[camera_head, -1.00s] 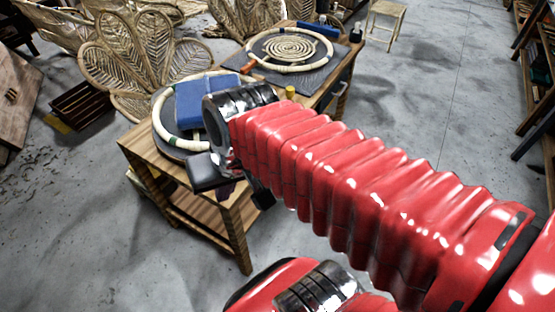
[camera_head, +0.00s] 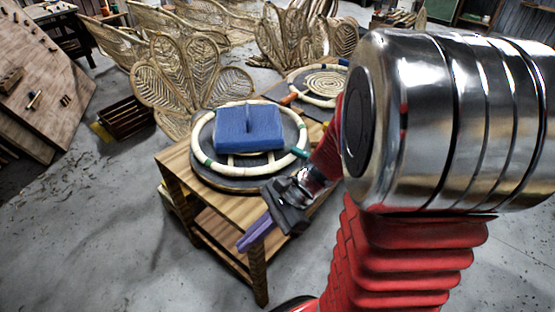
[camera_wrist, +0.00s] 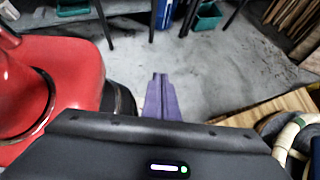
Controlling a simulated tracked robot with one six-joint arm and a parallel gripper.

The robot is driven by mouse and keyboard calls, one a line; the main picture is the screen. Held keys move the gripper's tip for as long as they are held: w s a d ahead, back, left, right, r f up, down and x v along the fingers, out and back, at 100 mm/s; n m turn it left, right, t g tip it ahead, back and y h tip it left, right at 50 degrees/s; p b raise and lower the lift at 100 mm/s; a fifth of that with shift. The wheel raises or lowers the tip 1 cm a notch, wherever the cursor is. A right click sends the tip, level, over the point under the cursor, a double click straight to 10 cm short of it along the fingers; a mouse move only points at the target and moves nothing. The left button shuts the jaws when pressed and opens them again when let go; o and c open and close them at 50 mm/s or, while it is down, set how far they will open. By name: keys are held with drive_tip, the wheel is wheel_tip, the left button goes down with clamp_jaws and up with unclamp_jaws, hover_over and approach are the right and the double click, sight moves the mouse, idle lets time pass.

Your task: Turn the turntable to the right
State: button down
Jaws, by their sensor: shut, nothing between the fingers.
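The turntable (camera_head: 205,172) is a dark round disc on the near part of the wooden table. A pale rattan ring (camera_head: 217,169) with green bands lies on it, and a blue block (camera_head: 248,129) with an upright fin sits across the ring. My gripper (camera_head: 242,245) has purple fingers and is shut and empty. It is in front of the turntable, beyond the table's front edge, apart from the ring. In the wrist view the purple fingers (camera_wrist: 160,92) are together over grey floor, and the ring (camera_wrist: 287,137) shows at the lower right.
A second rattan ring with a woven spiral (camera_head: 325,84) lies farther back, partly hidden by my arm. Petal-shaped rattan chair backs (camera_head: 180,75) stand behind the table (camera_head: 178,160). A dark crate (camera_head: 127,118) is on the floor at left.

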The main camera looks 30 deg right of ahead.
drive_tip(key=w+d+f+m+t+y, duration=0.1)
drive_tip(key=w+d+f+m+t, duration=0.2)
drive_tip(key=d+m+t, duration=0.45)
drive_tip(key=w+d+f+m+t+y, duration=0.1)
drive_tip(key=w+d+f+m+t, duration=0.25)
drive_tip(key=m, duration=0.75)
drive_tip(key=s+d+f+m+t+h, duration=0.1)
drive_tip(key=d+f+m+t+h, duration=0.2)
drive_tip(key=d+f+m+h, duration=0.2)
drive_tip(key=s+d+f+m+t+h, duration=0.2)
drive_tip(key=d+f+m+h, duration=0.3)
drive_tip(key=d+m, duration=0.4)
drive_tip(key=shift+m+t, duration=0.6)
drive_tip(key=shift+m, duration=0.25)
drive_tip(key=w+d, duration=0.3)
drive_tip(key=w, duration=0.8)
drive_tip(key=shift+w+d, duration=0.1)
